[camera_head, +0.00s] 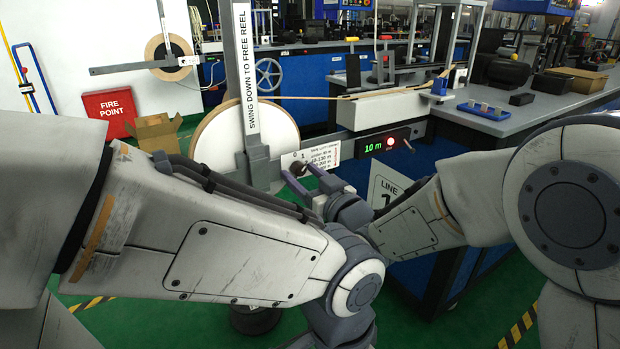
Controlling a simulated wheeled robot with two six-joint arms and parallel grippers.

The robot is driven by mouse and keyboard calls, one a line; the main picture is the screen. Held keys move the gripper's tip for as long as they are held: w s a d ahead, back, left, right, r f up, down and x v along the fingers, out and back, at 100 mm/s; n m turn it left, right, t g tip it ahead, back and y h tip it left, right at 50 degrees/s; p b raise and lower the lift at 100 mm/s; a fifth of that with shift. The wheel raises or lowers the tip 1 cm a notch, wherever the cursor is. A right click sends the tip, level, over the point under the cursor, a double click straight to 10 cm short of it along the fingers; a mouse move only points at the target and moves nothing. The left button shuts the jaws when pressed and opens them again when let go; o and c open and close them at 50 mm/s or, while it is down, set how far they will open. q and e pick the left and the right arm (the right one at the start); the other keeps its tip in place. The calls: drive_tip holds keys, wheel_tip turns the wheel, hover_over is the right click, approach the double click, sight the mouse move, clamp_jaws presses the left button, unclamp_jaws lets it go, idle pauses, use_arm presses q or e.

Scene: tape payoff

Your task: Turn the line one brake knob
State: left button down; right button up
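The brake knob (297,168) is a small dark knob on the line one payoff stand. It sits in front of a white label plate (322,154) marked 0, 1 and lengths in metres. My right gripper (299,174) is at the knob, its two fingers spread with one on each side of it. A small gap seems to show, but contact is hard to judge at this size. My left arm crosses the front of the view and bends down at its elbow; its gripper is out of view.
A large tape reel (215,140) stands behind the upright arm marked "SWING DOWN TO FREE REEL" (246,70). A display (383,143) reads 10 m beside a lit red lamp (407,144). A LINE 1 sign (386,190) is partly hidden by my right arm.

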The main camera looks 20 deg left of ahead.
drive_tip(key=p+v, duration=0.1)
drive_tip(key=v, duration=0.9)
drive_tip(key=shift+s+d, duration=0.15)
drive_tip(key=s+d+f+m+g+h, duration=0.2)
drive_tip(key=s+d+f+g+h, duration=0.3)
drive_tip(key=d+f+h, duration=0.45)
drive_tip(key=s+d+f+g+h, duration=0.1)
drive_tip(key=s+d+g+h, duration=0.2)
drive_tip(key=s, duration=0.6)
drive_tip(key=s+d+f+g+h, duration=0.1)
drive_tip(key=s+d+g, duration=0.2)
drive_tip(key=s+d, duration=0.4)
wheel_tip(320, 180, up, 36)
drive_tip(key=s+a+m+p, duration=0.1)
drive_tip(key=p, duration=3.5)
drive_tip(key=shift+p, duration=0.35)
